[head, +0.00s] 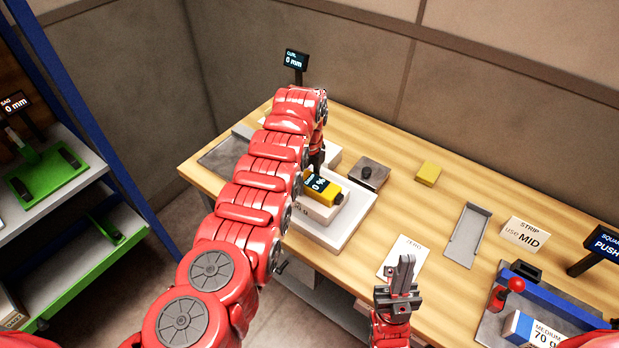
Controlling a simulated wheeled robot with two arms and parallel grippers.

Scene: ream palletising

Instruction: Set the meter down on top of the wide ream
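The meter (328,191) is a yellow block with a dark display reading 0 and a dark knob at its right end. It lies on a white ream (318,211) with a partly hidden weight label, which rests on a broader white slab (348,228). My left gripper (316,163) points down at the meter's back left end; my red arm hides much of it, so I cannot tell whether it grips the meter. My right gripper (404,268) is at the table's front edge, its fingers together and empty.
A blue-railed fixture with a MEDIUM ream (535,330) stands front right. Shelves (60,190) stand left.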

